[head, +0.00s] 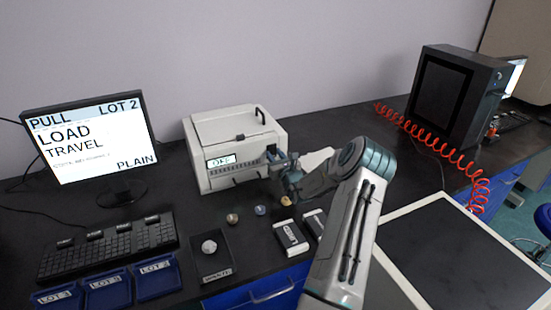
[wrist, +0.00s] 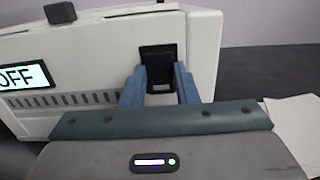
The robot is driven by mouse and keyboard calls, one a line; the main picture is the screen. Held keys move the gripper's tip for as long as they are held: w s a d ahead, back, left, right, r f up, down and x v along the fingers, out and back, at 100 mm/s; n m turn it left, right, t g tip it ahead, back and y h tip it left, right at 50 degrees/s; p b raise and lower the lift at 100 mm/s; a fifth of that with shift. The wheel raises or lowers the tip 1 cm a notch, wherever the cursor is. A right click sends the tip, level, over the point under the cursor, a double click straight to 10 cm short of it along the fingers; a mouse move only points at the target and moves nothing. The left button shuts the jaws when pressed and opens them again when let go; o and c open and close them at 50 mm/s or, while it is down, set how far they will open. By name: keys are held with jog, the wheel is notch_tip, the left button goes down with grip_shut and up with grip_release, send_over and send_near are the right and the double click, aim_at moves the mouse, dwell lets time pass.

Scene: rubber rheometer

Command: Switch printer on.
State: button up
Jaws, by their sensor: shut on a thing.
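The printer (head: 235,140) is a white box on the black bench, and its small front display (head: 220,161) reads OFF. The display also shows at the left edge of the wrist view (wrist: 17,78). A black switch (wrist: 158,62) sits in the right part of the printer's front face. My gripper (wrist: 159,72) is at this switch, with one blue finger on each side of it, shut on it. In the head view my gripper (head: 284,168) is at the printer's right front, and its fingers partly hide the switch.
A monitor (head: 88,140) and a keyboard (head: 108,248) stand at left, with blue lot trays (head: 108,290) in front. A black tray (head: 211,262) and several small items lie before the printer. A dark cabinet (head: 447,98) with a red coiled hose (head: 432,143) stands at right.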

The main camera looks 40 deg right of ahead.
jog(key=f+t+b, duration=0.1)
jog(key=b, duration=0.2)
jog(key=shift+t, duration=0.4)
jog(key=shift+r+t+b, duration=0.1)
jog(key=shift+t+b, duration=0.4)
jog(key=shift+b, duration=0.3)
jog(key=shift+o, duration=0.2)
jog(key=shift+r, duration=0.1)
jog(key=shift+c, duration=0.2)
jog(key=o, duration=1)
jog(key=shift+r, duration=0.1)
jog(key=shift+h, duration=0.4)
jog(key=r, duration=0.4)
jog(key=shift+s+d+r, duration=0.15)
jog(key=shift+s, duration=0.1)
jog(key=s+d+r+b, duration=0.1)
jog(key=s+d+r, duration=0.4)
jog(key=s, duration=0.5)
jog(key=shift+r, duration=0.75)
